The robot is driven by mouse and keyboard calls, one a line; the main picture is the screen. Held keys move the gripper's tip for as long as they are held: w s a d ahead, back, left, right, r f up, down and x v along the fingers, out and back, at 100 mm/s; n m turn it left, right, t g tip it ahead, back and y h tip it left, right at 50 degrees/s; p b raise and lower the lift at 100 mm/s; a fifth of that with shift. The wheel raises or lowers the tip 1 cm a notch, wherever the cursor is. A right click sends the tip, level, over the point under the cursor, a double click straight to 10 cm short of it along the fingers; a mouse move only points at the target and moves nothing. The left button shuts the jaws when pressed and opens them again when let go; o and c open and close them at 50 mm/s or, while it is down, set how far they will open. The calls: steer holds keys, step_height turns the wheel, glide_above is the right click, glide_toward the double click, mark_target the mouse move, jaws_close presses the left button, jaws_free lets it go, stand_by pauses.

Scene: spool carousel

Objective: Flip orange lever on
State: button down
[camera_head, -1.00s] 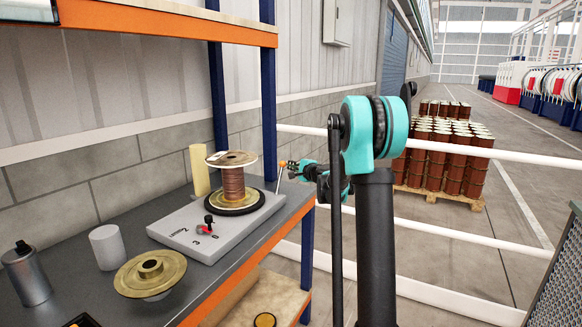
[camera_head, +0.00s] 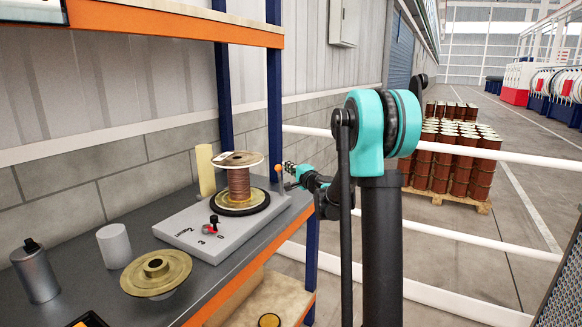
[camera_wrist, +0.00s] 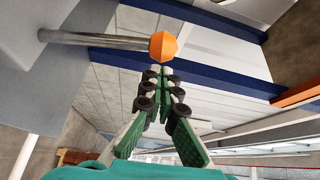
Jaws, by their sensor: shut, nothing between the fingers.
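The orange lever has a faceted orange knob (camera_wrist: 164,46) on a thin metal rod (camera_wrist: 95,40) in the wrist view. In the head view the small orange knob (camera_head: 279,168) stands at the right end of the grey carousel base (camera_head: 262,226). My gripper (camera_wrist: 161,72) is shut and empty, its fingertips right at the knob's lower edge in the wrist view; I cannot tell if they touch. In the head view my gripper (camera_head: 288,173) is just right of the knob. A copper-wound spool (camera_head: 239,185) stands upright on the base.
A red-and-black selector (camera_head: 213,224) sits on the base's front. A brass flange (camera_head: 156,272), a white cylinder (camera_head: 114,246) and a grey can (camera_head: 36,270) stand on the bench left. A blue shelf post (camera_head: 274,120) rises behind the lever.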

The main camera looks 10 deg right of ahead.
steer(key=shift+s+a, duration=0.55)
steer(key=shift+s, duration=0.2)
steer(key=shift+s+a, duration=0.1)
steer(key=shift+a, duration=0.05)
steer(key=s+d, duration=0.6)
steer(key=d, duration=0.1)
steer(key=shift+d+f, duration=0.25)
steer(key=shift+f, duration=0.05)
steer(key=shift+s, duration=0.1)
